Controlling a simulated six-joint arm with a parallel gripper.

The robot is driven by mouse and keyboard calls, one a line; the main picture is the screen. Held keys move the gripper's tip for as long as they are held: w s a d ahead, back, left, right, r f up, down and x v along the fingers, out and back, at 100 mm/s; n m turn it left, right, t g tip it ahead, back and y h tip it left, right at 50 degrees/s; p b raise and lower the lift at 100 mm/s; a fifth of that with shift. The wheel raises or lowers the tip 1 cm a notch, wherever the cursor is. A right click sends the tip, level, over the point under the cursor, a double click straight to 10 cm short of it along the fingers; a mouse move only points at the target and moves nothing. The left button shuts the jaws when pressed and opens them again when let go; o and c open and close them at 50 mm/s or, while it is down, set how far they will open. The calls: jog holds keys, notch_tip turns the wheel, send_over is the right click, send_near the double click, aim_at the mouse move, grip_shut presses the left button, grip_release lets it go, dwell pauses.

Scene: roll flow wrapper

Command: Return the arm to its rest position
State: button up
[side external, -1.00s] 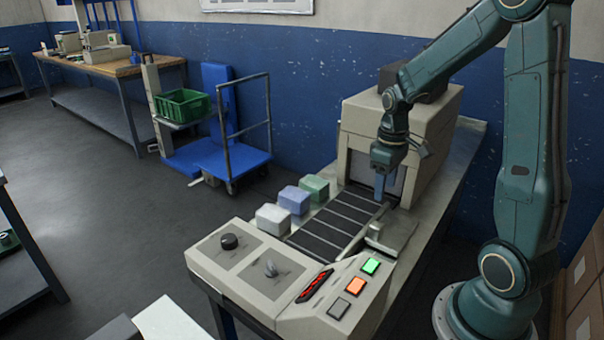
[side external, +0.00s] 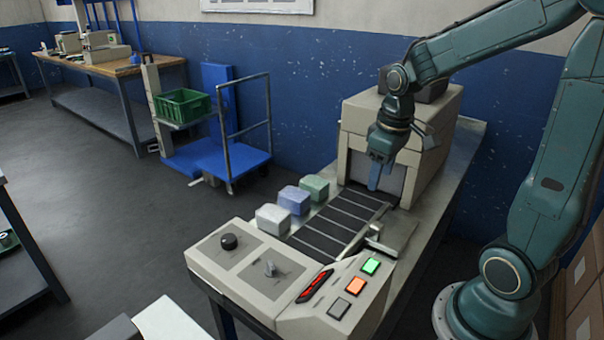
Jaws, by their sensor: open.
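My gripper (side external: 379,176) hangs pointing down in front of the wrapper housing's opening, over the far end of the dark conveyor belt (side external: 338,226). Its blue fingers show nearly edge-on, and nothing is seen between them. The fingertips look a little above the belt; the exact gap is hard to tell. My arm reaches in from the right, above the beige wrapper housing (side external: 420,135).
A white block (side external: 272,219), a blue block (side external: 294,200) and a green block (side external: 314,187) stand in a row left of the belt. The control panel (side external: 290,285) with knobs and lit buttons is in front. A blue cart (side external: 215,160) stands behind on open floor.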

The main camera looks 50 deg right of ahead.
jog(key=s+a+r+t, duration=0.4)
jog(key=s+a+r, duration=0.4)
jog(key=s+a, duration=0.2)
jog(key=shift+a+y, duration=0.3)
jog(key=shift+a, duration=0.75)
jog(key=o, duration=1)
jog(key=shift+w+r, duration=0.1)
jog(key=shift+o, duration=0.2)
jog(key=shift+a+r+n, duration=0.1)
jog(key=shift+r+n, duration=0.05)
jog(key=shift+n, duration=0.35)
jog(key=w+a+r+n+g, duration=0.3)
jog(key=r+n+g, duration=0.2)
jog(key=n, duration=1.2)
jog(key=shift+w+r, duration=0.2)
jog(key=shift+r, duration=0.5)
